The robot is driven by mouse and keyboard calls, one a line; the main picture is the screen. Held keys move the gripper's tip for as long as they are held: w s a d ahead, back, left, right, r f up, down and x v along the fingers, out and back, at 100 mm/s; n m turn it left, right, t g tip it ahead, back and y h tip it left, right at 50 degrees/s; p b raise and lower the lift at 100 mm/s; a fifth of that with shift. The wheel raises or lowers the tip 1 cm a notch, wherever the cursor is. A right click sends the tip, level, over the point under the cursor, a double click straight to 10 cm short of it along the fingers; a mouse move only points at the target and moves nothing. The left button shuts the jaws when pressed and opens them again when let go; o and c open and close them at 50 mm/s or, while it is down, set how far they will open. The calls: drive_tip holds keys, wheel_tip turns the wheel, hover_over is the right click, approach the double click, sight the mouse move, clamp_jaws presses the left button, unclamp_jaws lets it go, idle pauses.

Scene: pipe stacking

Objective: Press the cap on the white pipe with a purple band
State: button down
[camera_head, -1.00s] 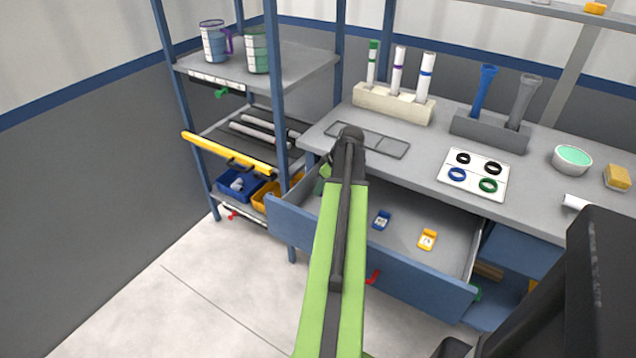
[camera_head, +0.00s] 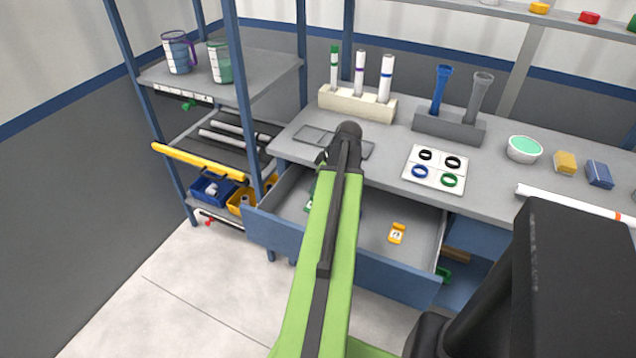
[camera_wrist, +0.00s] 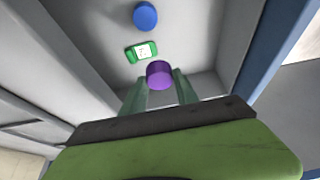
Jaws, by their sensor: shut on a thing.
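The white pipe with a purple band (camera_head: 359,73) stands upright in the cream rack, between a green-banded pipe (camera_head: 335,68) and a blue-banded pipe (camera_head: 386,77). Its top shows no purple cap. In the wrist view, my gripper (camera_wrist: 159,85) is shut on a purple cap (camera_wrist: 159,74), held between its fingertips over the open drawer. In the head view my own arm hides the gripper and the cap. A blue cap (camera_wrist: 145,15) and a green label tag (camera_wrist: 141,52) lie in the drawer beyond the gripper.
The open drawer (camera_head: 375,272) juts out below the bench. On the bench are the cream rack (camera_head: 345,106), a grey holder (camera_head: 447,127) with blue and grey tools, a ring card (camera_head: 434,169) and a bowl (camera_head: 523,149). A shelf unit (camera_head: 225,78) stands left.

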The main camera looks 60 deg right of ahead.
wheel_tip(320, 180, up, 7)
drive_tip(key=p, duration=0.6)
drive_tip(key=shift+r, duration=0.1)
wheel_tip(320, 180, up, 3)
drive_tip(key=p, duration=0.3)
drive_tip(key=shift+s, duration=0.1)
